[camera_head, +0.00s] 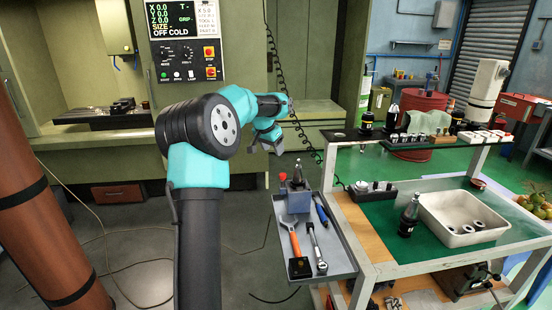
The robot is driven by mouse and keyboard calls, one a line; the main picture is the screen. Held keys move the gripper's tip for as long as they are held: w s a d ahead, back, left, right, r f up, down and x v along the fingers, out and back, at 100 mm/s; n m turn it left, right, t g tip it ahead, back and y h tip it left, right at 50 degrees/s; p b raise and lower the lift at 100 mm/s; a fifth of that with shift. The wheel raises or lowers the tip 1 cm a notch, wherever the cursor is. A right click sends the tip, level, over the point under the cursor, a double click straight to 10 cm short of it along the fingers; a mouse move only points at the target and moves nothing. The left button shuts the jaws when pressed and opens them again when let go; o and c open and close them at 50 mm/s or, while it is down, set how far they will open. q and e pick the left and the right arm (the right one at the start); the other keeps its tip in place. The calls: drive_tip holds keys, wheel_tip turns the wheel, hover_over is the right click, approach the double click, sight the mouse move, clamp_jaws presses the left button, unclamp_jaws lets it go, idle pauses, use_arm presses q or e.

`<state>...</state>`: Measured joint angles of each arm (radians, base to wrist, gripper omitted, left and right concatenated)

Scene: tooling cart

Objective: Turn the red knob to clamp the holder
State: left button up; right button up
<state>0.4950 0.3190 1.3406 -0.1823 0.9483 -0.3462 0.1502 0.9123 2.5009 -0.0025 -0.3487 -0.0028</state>
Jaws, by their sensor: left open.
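A small red knob (283,177) stands at the back left of the grey side tray. Next to it is a grey holder (299,200) with a dark, pointed tool piece (298,172) upright in it. My left gripper (267,149) is above and a little left of the knob, apart from it. It is open, with nothing visible between its fingers. My right gripper is not in view.
The grey side tray (338,262) holds an orange-handled wrench (294,240), a ratchet (317,248) and a blue-handled tool (321,210). Right of it, the cart carries a white bin (430,215) and a dark tool holder (409,215). A machine panel (186,45) stands behind.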

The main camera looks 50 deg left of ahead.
use_arm(q)
drive_tip(key=shift+v, duration=1.25)
